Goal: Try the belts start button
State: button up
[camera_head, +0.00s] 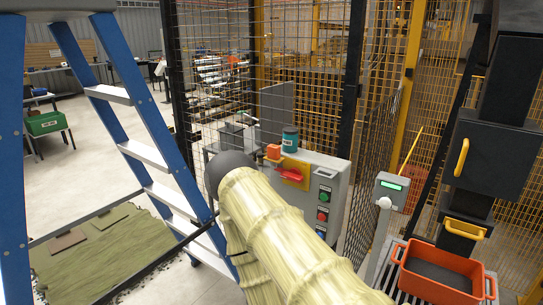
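A grey control box (338,172) stands mid-picture in front of the mesh fence. My arm, in a pale yellow sleeve with a dark grey rounded end, reaches up from the bottom and covers the box's lower left part. My gripper's fingers do not show.
A teal can (290,139) and an orange block (273,151) sit on the box. A small panel with a green display (391,185) stands to its right. An orange crate (440,273) is lower right. A blue stepladder (150,110) is at left, with green turf (100,255) below.

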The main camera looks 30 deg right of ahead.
aim_at(324, 197)
jog(key=k, duration=0.5)
jog(key=z, duration=0.25)
jog(key=i, duration=0.4)
jog(key=z, duration=1)
